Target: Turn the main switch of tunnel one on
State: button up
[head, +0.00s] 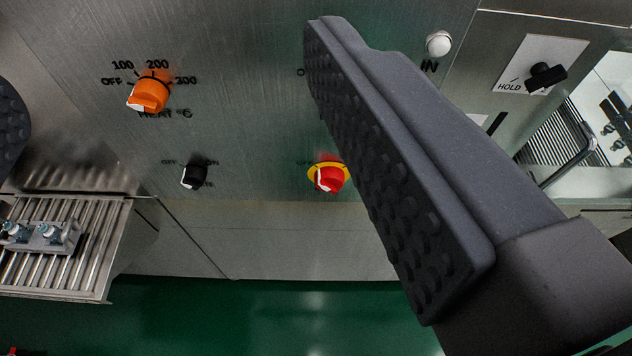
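A red rotary switch (328,178) on a yellow backing sits on the steel panel, in the lower middle of the view. Part of an OFF label shows at its upper left; its right side is close to or behind my gripper's finger, and any ON label is hidden. I cannot tell which position the red switch points to. No tunnel number is readable. My gripper (168,105) is open, with a large ribbed finger across the right half and the other finger only partly in view at the left edge. Nothing is seen between the fingers.
The panel (240,130) also has an orange heat knob (150,92), a small black switch (194,176) and a white button (439,44). A black HOLD switch (545,75) is at upper right. A slatted metal rack (90,270) juts out at lower left.

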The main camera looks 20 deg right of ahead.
jog(key=w+f+b, duration=0.2)
jog(key=f, duration=0.4)
jog(key=w+f+b, duration=0.2)
jog(key=w+f, duration=0.1)
jog(key=f, duration=0.4)
jog(key=m+t+h+b, duration=0.25)
jog(key=h+b, duration=0.25)
jog(key=b, duration=0.5)
send_near(329, 190)
jog(key=shift+g, duration=0.45)
jog(key=b+x, duration=0.2)
jog(key=x, duration=0.5)
jog(key=shift+w+d+r, duration=0.15)
jog(key=shift+w+r, duration=0.05)
jog(key=shift+w, duration=0.15)
jog(key=shift+x, duration=0.9)
jog(key=shift+r, duration=0.15)
jog(key=c, duration=1)
